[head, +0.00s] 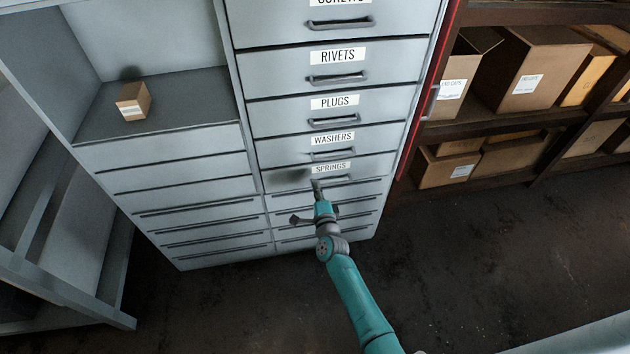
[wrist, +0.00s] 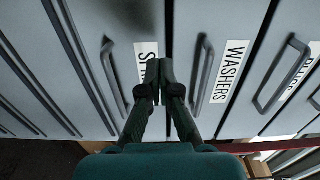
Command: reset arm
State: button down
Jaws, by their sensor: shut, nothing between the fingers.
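My gripper (wrist: 161,75) is shut and empty in the wrist view, its fingertips together close in front of the drawer fronts. It points between the SPRINGS label (wrist: 147,62), which the fingers partly cover, and the WASHERS drawer handle (wrist: 203,76). In the head view my gripper (head: 316,186) is in front of the SPRINGS drawer (head: 268,182), near its handle. The arm reaches up from the lower right. I cannot tell whether the fingertips touch the drawer.
The grey drawer cabinet (head: 245,135) has labelled drawers, all looking shut. A small cardboard box (head: 133,101) sits on the open shelf (head: 190,100) at left. Cardboard boxes (head: 530,70) fill dark shelving at right. The dark floor (head: 500,240) at lower right is clear.

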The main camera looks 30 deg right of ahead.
jog(key=v, duration=0.7)
jog(key=s+a+r+n+y, duration=0.15)
jog(key=s+n, duration=0.25)
jog(key=s, duration=0.6)
jog(key=s+a+n+g+y, duration=0.1)
jog(key=s+a+n, duration=0.2)
jog(key=s, duration=0.6)
jog(key=s+a+r+n+y, duration=0.15)
jog(key=s+n, duration=0.25)
jog(key=s, duration=0.6)
jog(key=s+a+r+n, duration=0.1)
jog(key=s+r+n, duration=0.4)
jog(key=s+r, duration=0.2)
jog(key=s+a+r+n+g+y, duration=0.1)
jog(key=s+a+r+n, duration=0.1)
jog(key=s+r+n, duration=0.3)
jog(key=s+r, duration=0.3)
jog(key=s, duration=0.3)
jog(key=shift+a+g, duration=0.3)
jog(key=c, duration=1.9)
grip_release()
